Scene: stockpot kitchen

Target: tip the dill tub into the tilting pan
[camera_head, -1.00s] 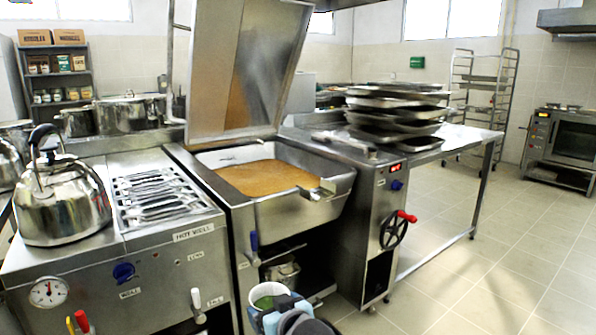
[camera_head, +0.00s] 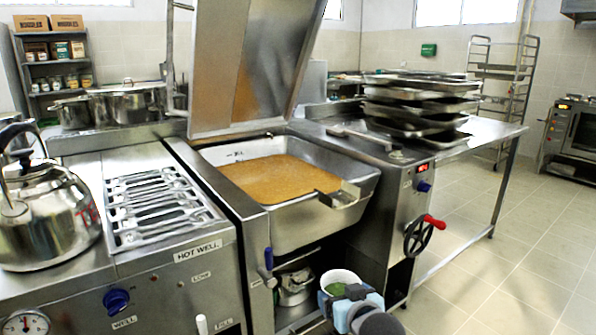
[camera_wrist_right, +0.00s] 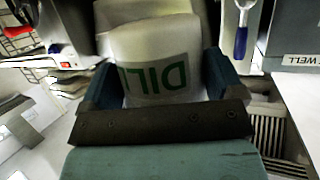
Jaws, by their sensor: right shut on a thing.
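The white dill tub (camera_head: 342,275) with green contents is held upright, as far as I can tell, in my right gripper (camera_head: 347,292), low in front of the pan. In the right wrist view the tub (camera_wrist_right: 158,62) shows green DILL lettering between the two jaws (camera_wrist_right: 160,85), which are shut on it. The tilting pan (camera_head: 305,231) is a steel basin holding brown contents, its lid raised and its pouring lip (camera_head: 341,196) at the front right. The tub is below the pan's rim and apart from it. My left gripper is out of view.
A hot well (camera_head: 205,252) with a slotted top and a kettle (camera_head: 45,215) stand left of the pan. The pan's control pillar with a red-handled wheel (camera_head: 418,237) is on the right. Stacked trays (camera_head: 420,105) lie behind it. A pot (camera_head: 293,290) sits under the pan.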

